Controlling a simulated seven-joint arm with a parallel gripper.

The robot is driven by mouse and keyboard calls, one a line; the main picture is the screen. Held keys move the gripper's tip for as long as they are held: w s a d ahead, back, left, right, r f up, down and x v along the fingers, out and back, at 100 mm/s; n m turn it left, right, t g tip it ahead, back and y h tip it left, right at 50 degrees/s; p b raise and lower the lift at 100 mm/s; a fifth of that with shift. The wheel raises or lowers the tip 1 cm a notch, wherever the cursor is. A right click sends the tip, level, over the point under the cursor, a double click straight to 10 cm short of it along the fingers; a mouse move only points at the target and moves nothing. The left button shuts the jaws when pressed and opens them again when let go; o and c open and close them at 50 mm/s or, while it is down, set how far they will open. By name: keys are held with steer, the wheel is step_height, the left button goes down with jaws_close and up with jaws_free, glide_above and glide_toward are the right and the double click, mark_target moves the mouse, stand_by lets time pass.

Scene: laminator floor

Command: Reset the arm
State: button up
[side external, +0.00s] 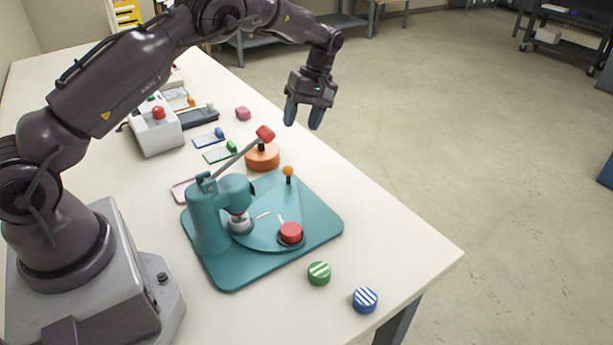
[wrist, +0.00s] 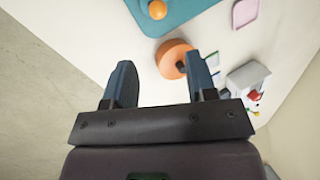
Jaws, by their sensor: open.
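My gripper (side external: 303,116) is open and empty, raised high beyond the far right of the work, near the table's right edge. Its two dark blue fingers point down in the side view. In the wrist view the two fingers of my gripper (wrist: 163,82) stand well apart with nothing between them. The teal press (side external: 206,222) stands on its teal base plate, well away from my gripper. Its lever with a red handle end (side external: 265,133) slants up to the right.
An orange round block (side external: 262,158) sits behind the base plate; a red button piece (side external: 290,232) is on the plate. Green-striped (side external: 319,273) and blue-striped (side external: 365,299) discs lie at the front right. A white box with a red button (side external: 157,130), small cards and a pink block (side external: 243,113) stand farther back.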

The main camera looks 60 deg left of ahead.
steer(key=s+d+r+m+t, duration=0.1)
steer(key=s+d+r+m, duration=0.1)
steer(key=s+r+m, duration=0.1)
steer(key=s+d+r+m+t, duration=0.1)
steer(key=s+d+r+m, duration=0.1)
steer(key=s+r+m, duration=0.2)
steer(key=s+d+r+m+t, duration=0.2)
steer(key=s+d+r+m, duration=0.1)
steer(key=s+r, duration=0.3)
steer(key=s+d+r+m+t, duration=0.2)
steer(key=s+r, duration=0.1)
steer(key=s, duration=0.4)
steer(key=s+d+r+m+t, duration=0.3)
steer(key=s+r, duration=0.1)
steer(key=s, duration=0.3)
steer(key=shift+s+d+t, duration=0.3)
steer(key=shift+s, duration=0.1)
